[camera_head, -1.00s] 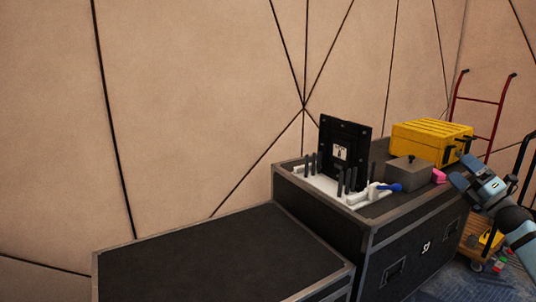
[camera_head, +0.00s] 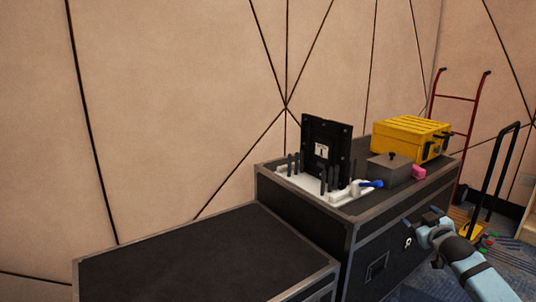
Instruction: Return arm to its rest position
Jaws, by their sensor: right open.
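My right gripper (camera_head: 422,220) shows at the lower right, in front of the front face of the taller black case (camera_head: 375,225). Its fingers are apart, with nothing seen between them. My blue-grey right arm (camera_head: 478,275) comes in from the lower right corner. My left gripper is outside the view.
On the taller case stand a black panel (camera_head: 326,150) in a white rack (camera_head: 312,184), a blue-handled tool (camera_head: 371,184), a grey box (camera_head: 390,170), a pink block (camera_head: 419,172) and a yellow case (camera_head: 411,138). A lower black case (camera_head: 200,262) is bare. A red hand truck (camera_head: 456,97) stands behind.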

